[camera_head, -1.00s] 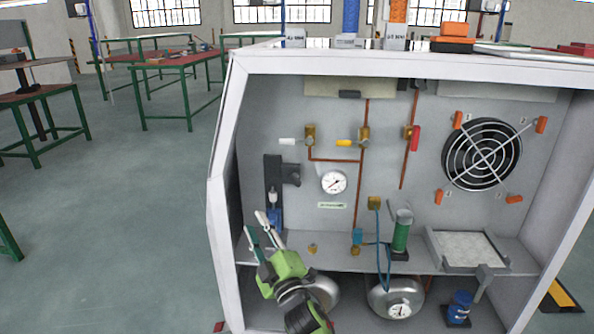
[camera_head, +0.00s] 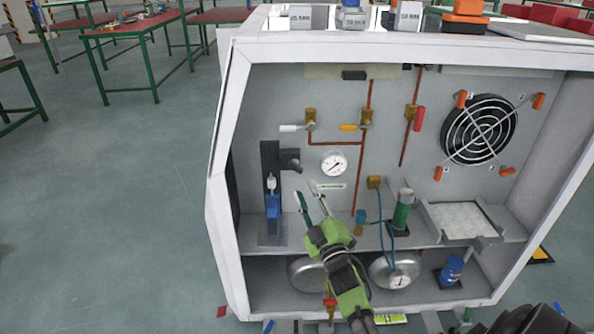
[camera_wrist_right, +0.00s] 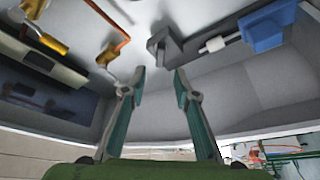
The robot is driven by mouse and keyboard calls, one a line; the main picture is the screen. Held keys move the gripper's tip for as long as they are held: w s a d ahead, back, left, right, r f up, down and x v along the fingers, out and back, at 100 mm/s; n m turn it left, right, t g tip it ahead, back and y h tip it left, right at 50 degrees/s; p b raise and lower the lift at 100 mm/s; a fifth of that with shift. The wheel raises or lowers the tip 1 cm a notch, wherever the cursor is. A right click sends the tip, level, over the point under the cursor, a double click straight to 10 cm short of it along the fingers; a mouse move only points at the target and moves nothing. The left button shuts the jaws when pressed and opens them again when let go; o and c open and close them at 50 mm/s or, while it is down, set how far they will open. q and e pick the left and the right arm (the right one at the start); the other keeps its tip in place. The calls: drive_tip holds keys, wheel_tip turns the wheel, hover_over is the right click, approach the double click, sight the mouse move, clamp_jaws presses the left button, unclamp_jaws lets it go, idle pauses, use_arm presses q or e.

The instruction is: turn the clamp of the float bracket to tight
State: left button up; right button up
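The float bracket (camera_head: 268,160) is a dark upright post on a base at the left of the cabinet's inner shelf. A dark clamp-like part (camera_head: 290,158) juts from its upper right side. A white piece and a blue block (camera_head: 273,206) sit lower on the post. In the right wrist view the dark part (camera_wrist_right: 165,45) lies beyond the fingertips, with the blue block (camera_wrist_right: 265,32) at the upper right. My right gripper (camera_head: 306,188) is open and empty, its fingertips below and right of the dark part. It also shows in the wrist view (camera_wrist_right: 160,75). My left gripper is not in view.
A pressure gauge (camera_head: 334,164) and valves with copper pipes are on the back panel. A green cylinder (camera_head: 403,210) and a grey tray (camera_head: 431,222) stand right on the shelf. Round metal tanks (camera_head: 306,274) lie below. The cabinet's white left wall (camera_head: 219,180) borders the bracket.

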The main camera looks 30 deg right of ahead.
sight(296, 170)
use_arm(q)
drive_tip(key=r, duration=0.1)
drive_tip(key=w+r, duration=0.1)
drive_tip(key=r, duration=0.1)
drive_tip(key=shift+b, duration=0.4)
use_arm(e)
drive_tip(key=x, duration=0.9)
clamp_jaws()
